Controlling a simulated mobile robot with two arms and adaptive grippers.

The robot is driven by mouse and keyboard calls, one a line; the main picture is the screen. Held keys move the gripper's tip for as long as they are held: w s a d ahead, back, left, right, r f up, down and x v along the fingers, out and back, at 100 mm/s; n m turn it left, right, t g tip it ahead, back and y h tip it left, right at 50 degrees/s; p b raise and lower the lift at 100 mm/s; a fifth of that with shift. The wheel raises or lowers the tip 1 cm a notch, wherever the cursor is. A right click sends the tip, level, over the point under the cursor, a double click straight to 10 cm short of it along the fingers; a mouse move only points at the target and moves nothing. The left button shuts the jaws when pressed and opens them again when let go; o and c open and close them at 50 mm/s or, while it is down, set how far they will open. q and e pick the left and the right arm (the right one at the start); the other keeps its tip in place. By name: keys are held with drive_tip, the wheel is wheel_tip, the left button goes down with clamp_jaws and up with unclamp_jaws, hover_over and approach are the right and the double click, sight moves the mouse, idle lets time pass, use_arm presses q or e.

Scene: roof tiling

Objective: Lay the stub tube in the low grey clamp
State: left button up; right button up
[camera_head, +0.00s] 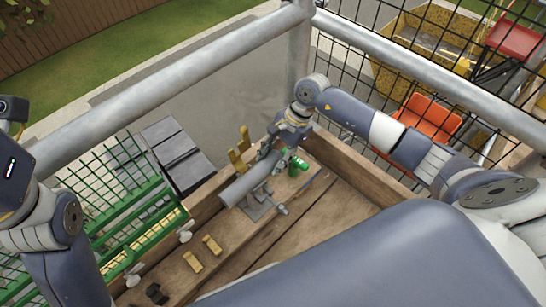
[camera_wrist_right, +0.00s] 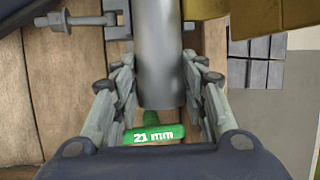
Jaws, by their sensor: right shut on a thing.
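The stub tube (camera_head: 243,186) is a plain grey pipe. My right gripper (camera_head: 268,152) is shut on its far end. In the right wrist view the tube (camera_wrist_right: 158,60) runs between the fingers (camera_wrist_right: 160,88). The low grey clamp (camera_head: 258,208) sits on the wooden deck with its bolt sticking out to the right; its bolt also shows in the right wrist view (camera_wrist_right: 80,21). The tube is over the clamp in the head view; I cannot tell whether it touches the seat. My left arm shows at the left edge, its gripper out of view.
A green piece (camera_head: 298,166) marked "21 mm" (camera_wrist_right: 153,136) is close by the gripper. A yellow bracket (camera_head: 239,150) stands behind the tube. Two small tan blocks (camera_head: 212,244) (camera_head: 193,262) lie on the deck. Dark tiles (camera_head: 178,155) are stacked beyond the plank edge.

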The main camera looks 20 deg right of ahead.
idle(0.3)
drive_tip(key=o, duration=1.4)
